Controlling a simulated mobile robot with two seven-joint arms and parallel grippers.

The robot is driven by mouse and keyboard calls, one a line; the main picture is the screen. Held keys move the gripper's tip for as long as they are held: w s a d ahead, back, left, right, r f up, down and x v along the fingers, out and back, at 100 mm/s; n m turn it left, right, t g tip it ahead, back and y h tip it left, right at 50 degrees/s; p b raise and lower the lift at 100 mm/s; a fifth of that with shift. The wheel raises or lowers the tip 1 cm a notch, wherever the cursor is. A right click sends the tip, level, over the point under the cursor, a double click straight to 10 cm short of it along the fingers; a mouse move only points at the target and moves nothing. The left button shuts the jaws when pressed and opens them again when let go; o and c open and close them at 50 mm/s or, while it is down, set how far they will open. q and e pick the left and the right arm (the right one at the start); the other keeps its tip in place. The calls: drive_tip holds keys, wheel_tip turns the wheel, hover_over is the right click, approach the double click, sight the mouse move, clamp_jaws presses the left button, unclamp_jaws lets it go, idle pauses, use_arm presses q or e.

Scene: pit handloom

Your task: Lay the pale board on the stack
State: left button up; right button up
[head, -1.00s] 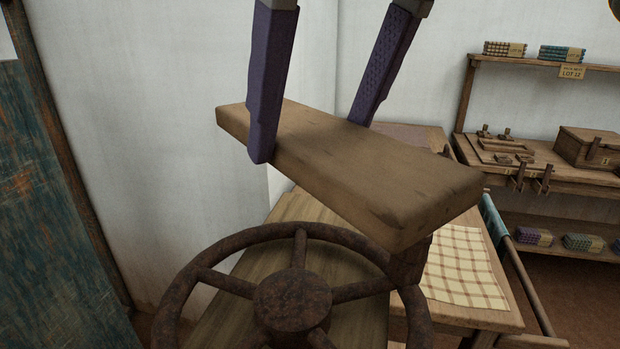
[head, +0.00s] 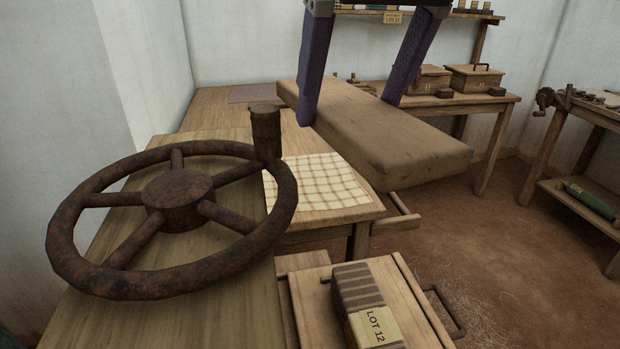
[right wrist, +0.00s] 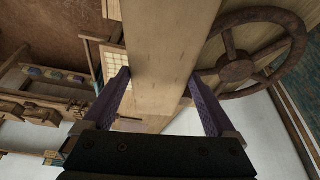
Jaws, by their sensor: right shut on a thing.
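My right gripper (head: 350,112) is shut on a brown wooden board (head: 400,148), one finger on each long side. The board hangs in the air, slightly tilted, with its near end over the floor to the right of the cloth-covered table. In the right wrist view the board (right wrist: 165,70) runs between the two purple fingers (right wrist: 160,85). A striped bundle (head: 357,295) labelled LOT 12 lies on a low wooden top (head: 405,300) at the bottom. I cannot tell which thing is the stack. My left gripper is not in view.
A rusty handwheel (head: 180,200) with an upright knob stands at left above a wooden top. A checked cloth (head: 315,182) lies on the table (head: 210,105) behind it. A bench with boxes (head: 474,78) stands at the back. The brown floor (head: 500,240) at right is open.

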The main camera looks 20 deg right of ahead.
wheel_tip(320, 180, down, 7)
drive_tip(key=w+d+m+b, duration=0.1)
drive_tip(key=w+d+b, duration=0.1)
drive_tip(key=d, duration=0.1)
drive_tip(key=m+b, duration=0.1)
drive_tip(key=b, duration=0.1)
hover_over(362, 301)
drive_tip(key=s, duration=0.2)
wheel_tip(362, 301, down, 6)
drive_tip(key=shift+h, duration=0.5)
drive_tip(key=shift+a+f+b, duration=0.15)
drive_tip(key=shift+f+b, duration=1.1)
drive_tip(key=shift+f, duration=3.7)
drive_tip(key=shift+a+f+b, duration=0.1)
drive_tip(key=shift+f+b, duration=1.1)
drive_tip(key=shift+f, duration=3.75)
drive_tip(key=shift+f, duration=0.2)
drive_tip(key=o, duration=1.2)
drive_tip(key=shift+r, duration=0.1)
